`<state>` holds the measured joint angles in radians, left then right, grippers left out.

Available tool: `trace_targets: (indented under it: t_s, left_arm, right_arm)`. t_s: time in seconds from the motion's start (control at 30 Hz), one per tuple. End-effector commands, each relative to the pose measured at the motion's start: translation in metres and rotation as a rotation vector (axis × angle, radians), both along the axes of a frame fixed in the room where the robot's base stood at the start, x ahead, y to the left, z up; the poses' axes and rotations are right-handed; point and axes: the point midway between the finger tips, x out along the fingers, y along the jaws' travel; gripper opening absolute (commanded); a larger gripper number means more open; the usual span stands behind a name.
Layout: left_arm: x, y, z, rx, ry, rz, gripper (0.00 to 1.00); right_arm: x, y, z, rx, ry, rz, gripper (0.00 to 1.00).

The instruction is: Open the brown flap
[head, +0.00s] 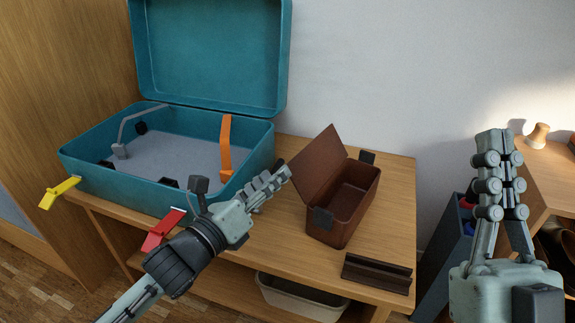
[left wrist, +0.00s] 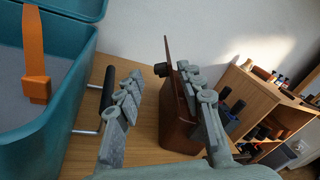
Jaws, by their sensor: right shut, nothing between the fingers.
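The brown box (head: 341,228) stands on the wooden table. Its brown flap (head: 318,163) is raised, tilted up and to the left, and the inside of the box shows. In the left wrist view the flap (left wrist: 167,52) appears nearly edge-on above the box (left wrist: 177,128). My left gripper (head: 279,177) is just left of the flap, by its lower left edge; I cannot tell whether they touch. In the left wrist view this gripper (left wrist: 162,78) is open, with its right finger overlapping the box. My right gripper (head: 494,134) is shut and empty, right of the table.
An open teal suitcase (head: 130,185) with yellow (head: 62,190) and red (head: 160,232) latches fills the table's left side. A dark brown block (head: 376,273) lies at the front right. A pale bin (head: 300,297) sits below. A wooden shelf (left wrist: 262,95) is at the right.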

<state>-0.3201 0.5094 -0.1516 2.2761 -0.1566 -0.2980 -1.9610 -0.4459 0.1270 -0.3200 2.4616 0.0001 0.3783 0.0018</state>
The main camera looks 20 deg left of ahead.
Motion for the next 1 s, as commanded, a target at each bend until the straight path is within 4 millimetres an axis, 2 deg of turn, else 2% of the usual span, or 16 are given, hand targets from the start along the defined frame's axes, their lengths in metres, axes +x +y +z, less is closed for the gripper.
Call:
trace_targets:
  t_s: [0.1, 0.3, 0.47, 0.7, 1.0]
  left_arm:
    - [0.021, -0.006, 0.0, -0.003, -0.002, 0.001, 0.38]
    - [0.046, -0.013, 0.0, -0.003, -0.001, 0.0, 0.38]
    - [0.054, -0.016, 0.0, -0.003, 0.0, -0.002, 0.38]
    - [0.055, -0.016, 0.0, -0.003, 0.001, -0.001, 0.38]
    - [0.054, -0.016, 0.0, -0.003, 0.002, -0.002, 0.02]
  right_arm:
    - [-0.002, -0.001, 0.001, 0.006, -0.022, -0.003, 0.0]
    - [-0.006, -0.004, 0.004, 0.015, -0.057, -0.005, 0.0]
    - [-0.008, -0.004, 0.006, 0.02, -0.071, -0.006, 0.0]
    - [-0.008, -0.005, 0.006, 0.019, -0.075, -0.007, 0.0]
    - [-0.008, -0.005, 0.006, 0.019, -0.073, -0.007, 0.0]
